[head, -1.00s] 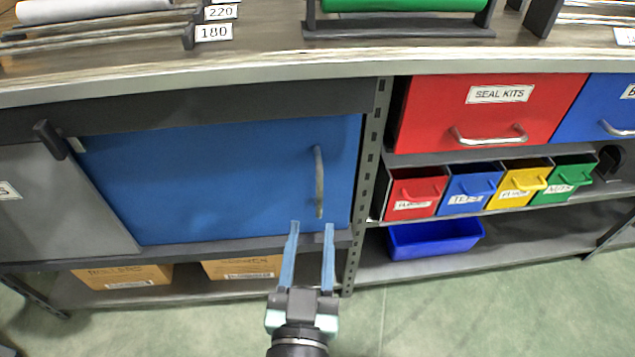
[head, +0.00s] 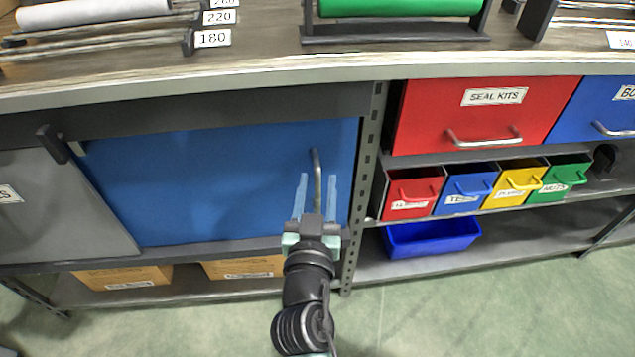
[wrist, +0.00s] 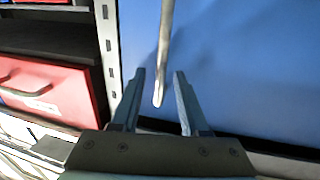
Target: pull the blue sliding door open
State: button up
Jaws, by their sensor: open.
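The blue sliding door (head: 220,185) fills the middle of the cabinet in the head view, beside a grey panel at its left. Its metal bar handle (head: 316,165) stands upright near the door's right edge. My gripper (head: 317,178) is open in front of the handle, with one finger on each side of its lower part. In the wrist view the handle (wrist: 164,60) hangs down to the gap between the fingertips of my gripper (wrist: 160,75). The fingers look apart from the bar. Whether they touch the door cannot be told.
A slotted metal upright (head: 367,180) stands just right of the door. Beyond it are a red drawer (head: 480,118), several small coloured bins and a blue tray (head: 430,236). Cardboard boxes (head: 125,277) sit below the door. The worktop edge (head: 250,75) overhangs above.

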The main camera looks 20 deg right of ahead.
jog(key=shift+w+d, duration=0.15)
jog(key=shift+w, duration=0.15)
grip_shut()
dwell(1.3)
